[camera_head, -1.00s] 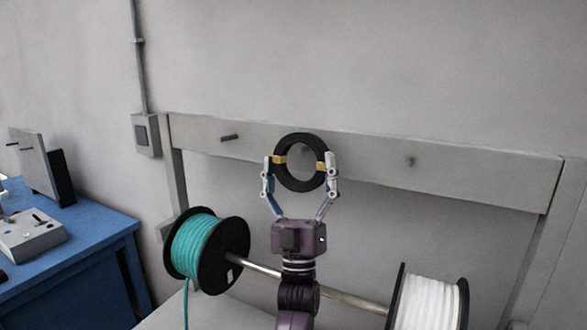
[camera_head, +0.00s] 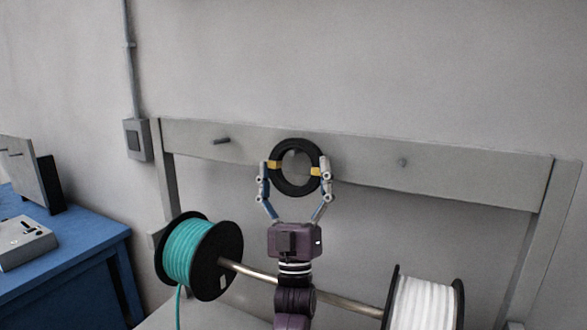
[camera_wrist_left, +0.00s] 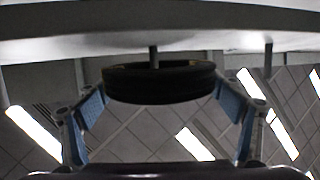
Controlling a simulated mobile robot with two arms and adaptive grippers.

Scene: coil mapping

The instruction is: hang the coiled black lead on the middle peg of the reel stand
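The coiled black lead (camera_head: 296,191) is a thick black ring with yellow bands at its sides. My left gripper (camera_head: 294,170) has its fingertips against both sides of the ring and holds it upright in front of the reel stand's crossbar (camera_head: 458,187). In the left wrist view the coil (camera_wrist_left: 160,86) sits between the fingers, and the middle peg (camera_wrist_left: 154,57) runs from the bar to the ring's opening. Whether the coil's weight rests on the peg cannot be told. My right gripper is not in view.
A left peg (camera_head: 220,141) and a right peg (camera_head: 402,162) on the crossbar are bare. Below, a teal reel (camera_head: 187,251) and a white reel (camera_head: 424,302) sit on a metal rod (camera_head: 347,303). A blue bench (camera_head: 84,250) with equipment stands at the left.

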